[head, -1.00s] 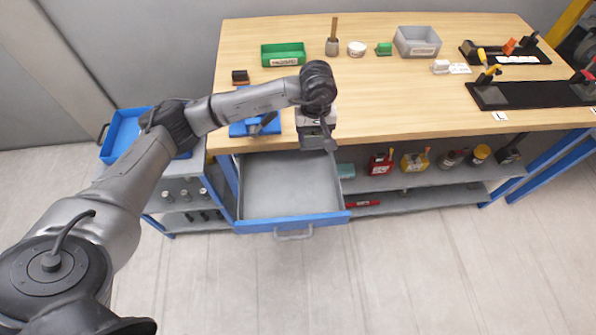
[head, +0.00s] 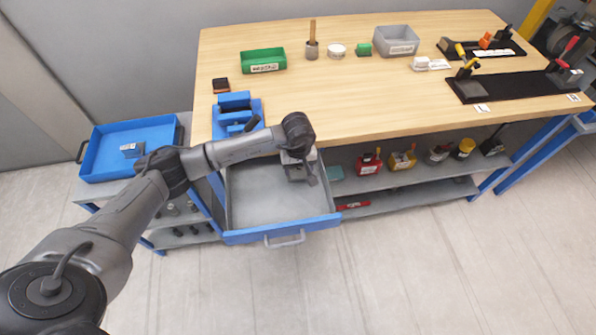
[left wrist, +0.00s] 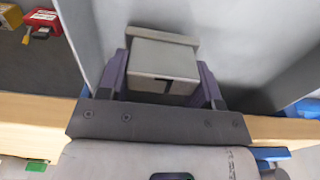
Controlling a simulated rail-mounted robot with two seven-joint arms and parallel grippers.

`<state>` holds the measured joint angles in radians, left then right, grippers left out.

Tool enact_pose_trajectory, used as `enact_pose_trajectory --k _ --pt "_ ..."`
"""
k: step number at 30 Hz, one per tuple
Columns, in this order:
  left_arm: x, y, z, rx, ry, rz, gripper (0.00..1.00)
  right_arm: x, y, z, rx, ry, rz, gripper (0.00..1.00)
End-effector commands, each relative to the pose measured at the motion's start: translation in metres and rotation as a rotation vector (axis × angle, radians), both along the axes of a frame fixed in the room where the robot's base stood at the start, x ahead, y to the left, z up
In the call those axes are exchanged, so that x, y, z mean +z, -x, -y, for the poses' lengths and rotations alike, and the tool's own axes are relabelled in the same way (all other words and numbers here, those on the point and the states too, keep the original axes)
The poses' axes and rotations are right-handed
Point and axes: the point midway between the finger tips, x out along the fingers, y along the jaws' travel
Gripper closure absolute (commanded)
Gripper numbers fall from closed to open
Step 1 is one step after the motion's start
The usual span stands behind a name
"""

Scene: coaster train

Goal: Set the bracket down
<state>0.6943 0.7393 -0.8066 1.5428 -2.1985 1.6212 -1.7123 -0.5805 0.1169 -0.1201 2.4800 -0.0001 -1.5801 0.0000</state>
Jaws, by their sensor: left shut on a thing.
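My left gripper (head: 302,172) is over the back right part of the open drawer (head: 285,226), just in front of the bench edge. In the left wrist view its two dark fingers (left wrist: 164,82) are shut on a grey, blocky bracket (left wrist: 163,60) with a wider plate at its far side. The grey drawer floor and walls (left wrist: 265,40) show behind the bracket. I cannot tell whether the bracket touches the drawer floor. In the head view the bracket is mostly hidden by the gripper. My right gripper is not in view.
A blue fixture (head: 232,101) stands on the bench's left end. A blue tray (head: 100,162) on the left holds a small grey piece (head: 132,150). A green bin (head: 262,61) and grey bin (head: 396,36) stand further back. The drawer's left part looks empty.

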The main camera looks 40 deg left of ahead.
Motion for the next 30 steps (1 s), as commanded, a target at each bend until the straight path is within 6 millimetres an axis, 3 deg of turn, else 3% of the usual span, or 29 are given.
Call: enact_pose_trajectory --k 6,19,20,27,30 --pt "-0.026 0.000 0.001 0.000 0.001 0.000 0.85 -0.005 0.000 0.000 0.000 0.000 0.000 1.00" --pt "-0.031 0.000 0.000 -0.001 0.000 0.001 0.85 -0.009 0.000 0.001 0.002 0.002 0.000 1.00" --pt "-0.031 0.000 0.000 -0.001 0.000 0.000 0.39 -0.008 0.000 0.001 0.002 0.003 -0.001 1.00" --pt "-0.030 0.000 0.000 -0.001 0.001 -0.001 0.16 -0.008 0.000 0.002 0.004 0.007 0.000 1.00" --pt "-0.030 0.000 0.000 -0.001 0.001 -0.001 0.15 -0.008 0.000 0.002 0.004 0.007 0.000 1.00"
